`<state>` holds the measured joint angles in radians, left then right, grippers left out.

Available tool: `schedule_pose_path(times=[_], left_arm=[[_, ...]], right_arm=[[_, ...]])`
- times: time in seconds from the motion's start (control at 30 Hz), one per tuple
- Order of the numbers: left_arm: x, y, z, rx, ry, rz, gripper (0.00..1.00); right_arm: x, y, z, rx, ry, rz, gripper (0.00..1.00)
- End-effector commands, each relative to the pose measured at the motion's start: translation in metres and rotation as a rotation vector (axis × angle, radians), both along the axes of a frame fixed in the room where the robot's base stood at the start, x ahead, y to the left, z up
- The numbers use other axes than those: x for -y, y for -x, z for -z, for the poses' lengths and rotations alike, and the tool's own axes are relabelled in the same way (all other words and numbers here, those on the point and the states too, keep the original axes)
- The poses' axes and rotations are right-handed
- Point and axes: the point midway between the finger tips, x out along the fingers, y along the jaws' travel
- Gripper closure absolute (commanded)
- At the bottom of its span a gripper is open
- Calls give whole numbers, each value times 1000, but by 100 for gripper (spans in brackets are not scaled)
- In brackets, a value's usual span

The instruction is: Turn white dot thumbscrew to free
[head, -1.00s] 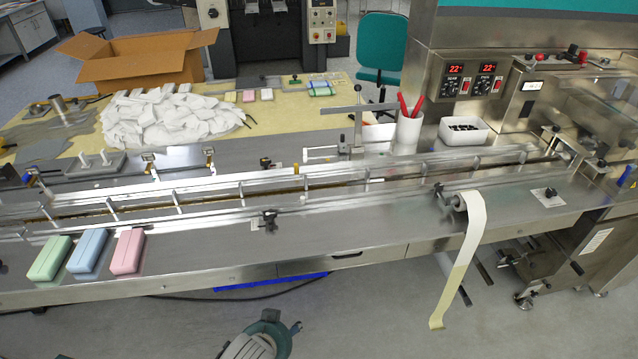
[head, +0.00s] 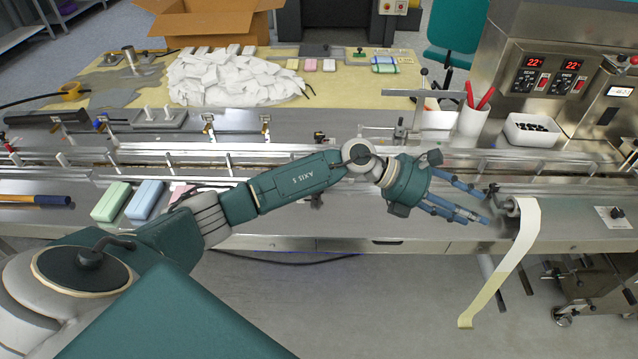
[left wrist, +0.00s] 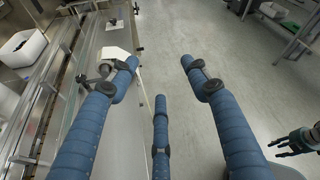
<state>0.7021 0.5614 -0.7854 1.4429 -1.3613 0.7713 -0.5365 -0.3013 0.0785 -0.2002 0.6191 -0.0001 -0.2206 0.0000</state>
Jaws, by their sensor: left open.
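My left gripper (head: 484,205) reaches from the left over the front of the machine bed, its blue fingers spread and empty. Its fingertips are just left of the paper roll and close to a small black clamp knob (head: 494,188) on the rail; I cannot tell whether they touch it. In the left wrist view the three fingers of my left gripper (left wrist: 160,62) are apart with nothing between them. No white dot can be made out on any thumbscrew. Part of what seems my right gripper (left wrist: 300,143) shows at that view's right edge, too small to judge.
A paper strip (head: 515,255) hangs from the roll over the bed's front edge. A black knob on a plate (head: 616,213) sits further right. Green (head: 110,201) and blue (head: 145,199) blocks lie at left; my arm partly covers a pink one. Open floor lies in front.

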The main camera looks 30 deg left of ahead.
Motion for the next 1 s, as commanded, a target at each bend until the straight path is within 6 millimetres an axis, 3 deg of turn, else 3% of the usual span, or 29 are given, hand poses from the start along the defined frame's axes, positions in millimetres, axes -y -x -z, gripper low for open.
schedule_pose_path(times=[0.1,0.17,0.2,0.3,0.4,0.5,0.67,1.0], left_arm=[[-106,-15,43,32,-485,155,52],[-170,-16,52,-4,-693,207,52],[-208,-15,53,-36,-805,230,52],[-287,-6,43,-128,-1007,260,52],[-338,3,29,-204,-1126,270,52],[-362,10,22,-248,-1179,275,52],[-368,13,31,-265,-1194,280,52],[-367,14,93,-266,-1189,278,52]], right_arm=[[3,0,-2,1,3,-1,60],[4,-1,-3,1,4,-2,60],[4,-1,-3,1,5,-2,60],[5,-1,-4,1,5,-2,60],[5,-1,-4,2,5,-2,60],[4,-2,-5,2,5,-2,60],[4,-2,-10,3,5,-2,60],[-1,-2,-32,4,-2,1,60]])
